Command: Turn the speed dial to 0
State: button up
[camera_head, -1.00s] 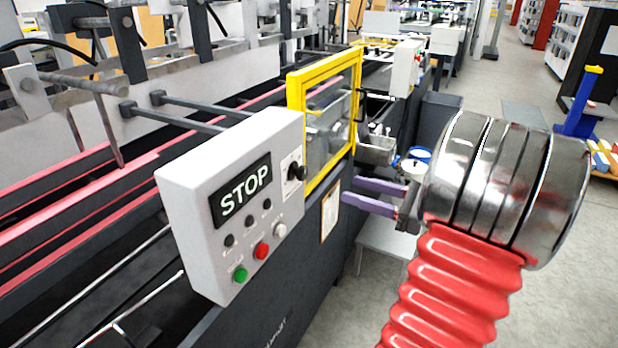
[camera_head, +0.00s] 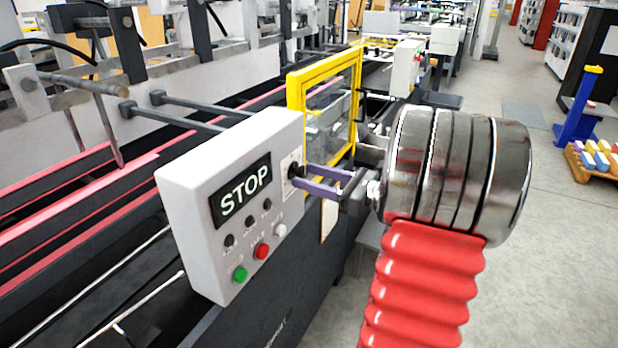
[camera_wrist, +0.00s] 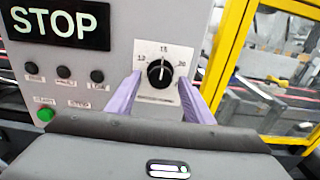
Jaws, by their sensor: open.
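The speed dial is a black knob (camera_wrist: 160,73) on a white scale plate (camera_wrist: 180,55) at the right side of the control box (camera_head: 190,190). In the wrist view its pointer line is upright, toward the top mark, which looks like 18; the side marks are too blurred to read surely. My gripper (camera_head: 305,180) is open, its two purple fingers reaching toward the dial. In the wrist view the fingers (camera_wrist: 159,97) lie to the left and right of the knob, apart from it. In the head view the fingers partly hide the dial (camera_head: 295,170).
The box also carries a STOP display (camera_head: 242,190), small black buttons, and green (camera_head: 240,274), red (camera_head: 262,251) and white (camera_head: 280,229) buttons. A yellow-framed guard door (camera_head: 328,80) stands just right of the box.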

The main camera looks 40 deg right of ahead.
jog(key=shift+w+a, duration=0.1)
jog(key=shift+w, duration=0.2)
jog(key=shift+c, duration=0.2)
jog(key=c, duration=0.9)
jog(key=shift+a, duration=0.2)
jog(key=shift+c, duration=0.4)
jog(key=shift+d, duration=0.1)
